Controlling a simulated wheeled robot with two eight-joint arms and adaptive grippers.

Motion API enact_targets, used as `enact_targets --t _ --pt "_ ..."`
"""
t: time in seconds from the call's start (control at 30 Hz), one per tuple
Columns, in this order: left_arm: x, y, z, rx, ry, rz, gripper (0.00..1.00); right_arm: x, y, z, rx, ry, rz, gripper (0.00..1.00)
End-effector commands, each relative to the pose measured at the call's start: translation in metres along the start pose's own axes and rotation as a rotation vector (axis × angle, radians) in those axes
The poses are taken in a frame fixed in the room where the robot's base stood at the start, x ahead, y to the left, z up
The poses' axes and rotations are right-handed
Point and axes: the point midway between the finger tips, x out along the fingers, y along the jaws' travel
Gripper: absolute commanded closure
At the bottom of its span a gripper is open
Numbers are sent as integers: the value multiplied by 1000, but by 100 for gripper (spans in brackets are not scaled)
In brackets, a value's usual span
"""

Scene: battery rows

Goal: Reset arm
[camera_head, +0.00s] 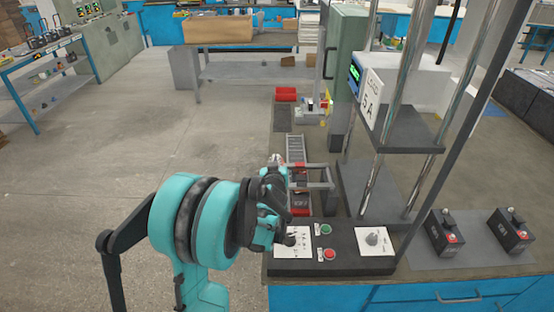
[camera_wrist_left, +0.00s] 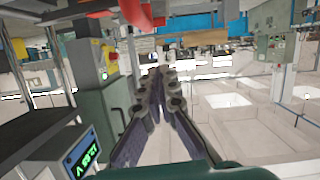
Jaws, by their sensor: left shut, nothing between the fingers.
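My left arm, teal and black, reaches into the head view from the bottom left. Its dark left gripper (camera_head: 275,165) is above the left end of the workbench, behind the control panel and beside a narrow rack, seen partly end-on. In the left wrist view the two long fingers of the left gripper (camera_wrist_left: 158,73) come together at their tips, shut with nothing between them. My right gripper is in neither view.
A black control panel (camera_head: 345,265) with a green button (camera_head: 326,229) and a red button (camera_head: 330,254) is close below the gripper. Metal posts and a test stand (camera_head: 405,128) rise to the right. Two black batteries (camera_head: 445,235) (camera_head: 509,232) sit farther right. Open floor (camera_head: 130,150) lies left.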

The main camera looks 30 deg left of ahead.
Motion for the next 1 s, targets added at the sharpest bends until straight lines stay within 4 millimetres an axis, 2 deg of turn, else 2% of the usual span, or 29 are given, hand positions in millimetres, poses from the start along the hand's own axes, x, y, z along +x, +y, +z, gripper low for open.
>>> enact_targets --t 0.1,0.3,0.43,0.77,0.87,1.0 --pt "-30 0 -2 1 1 1 100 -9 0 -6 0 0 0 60" --pt "-64 -1 0 1 1 1 100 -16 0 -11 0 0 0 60" --pt "-75 -2 0 1 1 0 100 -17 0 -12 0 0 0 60" --pt "-85 1 0 9 -21 2 100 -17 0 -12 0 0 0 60" --pt "-103 7 0 33 -79 4 100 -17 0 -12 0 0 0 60" --pt "-149 21 9 95 -216 32 100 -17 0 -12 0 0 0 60"
